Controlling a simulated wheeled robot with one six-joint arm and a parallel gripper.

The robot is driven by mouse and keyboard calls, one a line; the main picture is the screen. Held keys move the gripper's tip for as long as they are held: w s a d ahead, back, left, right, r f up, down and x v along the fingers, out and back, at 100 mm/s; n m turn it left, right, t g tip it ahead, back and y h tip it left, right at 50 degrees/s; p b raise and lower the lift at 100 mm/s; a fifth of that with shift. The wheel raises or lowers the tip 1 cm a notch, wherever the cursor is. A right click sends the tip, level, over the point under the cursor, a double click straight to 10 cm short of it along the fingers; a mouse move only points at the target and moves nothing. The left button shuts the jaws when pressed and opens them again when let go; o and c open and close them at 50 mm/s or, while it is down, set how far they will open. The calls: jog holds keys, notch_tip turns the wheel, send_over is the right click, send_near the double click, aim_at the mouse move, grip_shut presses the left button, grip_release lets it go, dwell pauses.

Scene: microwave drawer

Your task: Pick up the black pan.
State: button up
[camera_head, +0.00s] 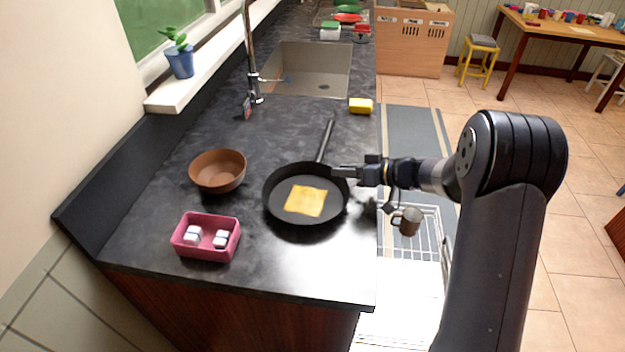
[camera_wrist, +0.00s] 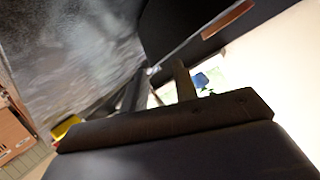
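The black pan (camera_head: 280,207) sits flat on the dark counter in the head view, with a yellow square slice (camera_head: 306,200) lying in it. Its handle (camera_head: 325,140) points away toward the sink. My gripper (camera_head: 340,171) reaches in from the right, with its tips at the right rim of the pan near the handle's base. I cannot tell whether it touches the rim. In the wrist view, a finger (camera_wrist: 184,80) shows close up beside a large dark curved surface that looks like the pan (camera_wrist: 185,25). The gap between the fingers is not clear.
A brown bowl (camera_head: 218,171) and a pink box (camera_head: 207,252) with white blocks stand left of the pan. A yellow sponge (camera_head: 360,106) lies near the sink (camera_head: 310,68). An open dishwasher rack with a mug (camera_head: 408,222) is below my arm.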

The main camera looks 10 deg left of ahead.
aim_at(329, 170)
jog(key=x, duration=0.5)
jog(key=shift+w+f+p, duration=0.15)
jog(key=shift+f+p, duration=0.05)
jog(key=shift+p, duration=0.2)
jog(key=shift+c, duration=0.3)
grip_shut()
jog(key=shift+r, duration=0.1)
dwell(0.5)
